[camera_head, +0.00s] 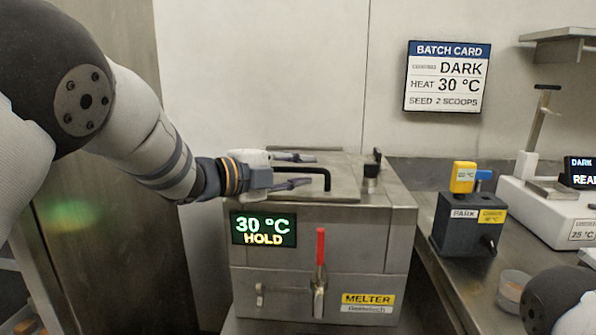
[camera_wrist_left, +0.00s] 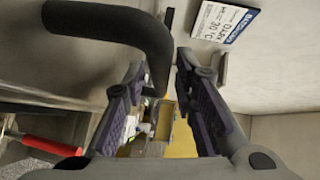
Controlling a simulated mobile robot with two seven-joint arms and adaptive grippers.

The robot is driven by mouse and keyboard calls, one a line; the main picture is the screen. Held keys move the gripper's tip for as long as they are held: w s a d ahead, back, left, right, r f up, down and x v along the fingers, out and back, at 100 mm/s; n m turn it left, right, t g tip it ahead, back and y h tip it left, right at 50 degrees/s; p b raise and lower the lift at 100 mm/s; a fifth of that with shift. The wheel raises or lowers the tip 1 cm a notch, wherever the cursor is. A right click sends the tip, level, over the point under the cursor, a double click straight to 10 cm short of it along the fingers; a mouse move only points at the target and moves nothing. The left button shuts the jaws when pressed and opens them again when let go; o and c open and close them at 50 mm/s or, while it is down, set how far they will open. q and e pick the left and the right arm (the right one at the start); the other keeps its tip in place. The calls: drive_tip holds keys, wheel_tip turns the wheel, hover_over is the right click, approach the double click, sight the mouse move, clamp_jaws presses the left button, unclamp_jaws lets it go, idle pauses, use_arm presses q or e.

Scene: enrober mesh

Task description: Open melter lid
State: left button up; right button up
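The melter (camera_head: 325,270) is a steel box with a green-lit "30 °C HOLD" display and a red-handled tap. Its lid (camera_head: 345,188) lies flat on top and looks shut. A black bar handle (camera_head: 328,180) stands on the lid; it also shows large in the left wrist view (camera_wrist_left: 125,25). My left gripper (camera_head: 293,171) is open at the lid's left side, its fingers level and pointing right. In the left wrist view the handle's bent end reaches to between the spread fingers (camera_wrist_left: 165,110), nearer the left one. Whether they touch is unclear. My right gripper is not in view.
A dark block marked "PARK" (camera_head: 452,232) with a yellow device (camera_head: 463,177) stands right of the melter. A white machine (camera_head: 540,215) and a clear cup (camera_head: 512,285) are farther right. The batch card (camera_head: 448,77) hangs on the wall. Space above the lid is clear.

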use_arm(q)
clamp_jaws()
drive_tip(key=shift+r, duration=0.1)
drive_tip(key=shift+n+g+y, duration=0.3)
drive_tip(key=shift+n+g, duration=0.1)
drive_tip(key=shift+g, duration=0.1)
drive_tip(key=r, duration=0.2)
drive_tip(key=w+r, duration=0.1)
drive_tip(key=r, duration=0.1)
drive_tip(key=shift+w+r, duration=0.1)
drive_tip(key=shift+r, duration=0.3)
drive_tip(key=w+r+b, duration=0.2)
drive_tip(key=w+r, duration=0.2)
drive_tip(key=r, duration=0.5)
drive_tip(key=shift+w+n+g, duration=0.3)
drive_tip(key=shift+n+g, duration=0.1)
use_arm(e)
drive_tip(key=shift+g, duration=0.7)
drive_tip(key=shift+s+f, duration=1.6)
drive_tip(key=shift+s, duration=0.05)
use_arm(q)
drive_tip(key=shift+a+r, duration=0.1)
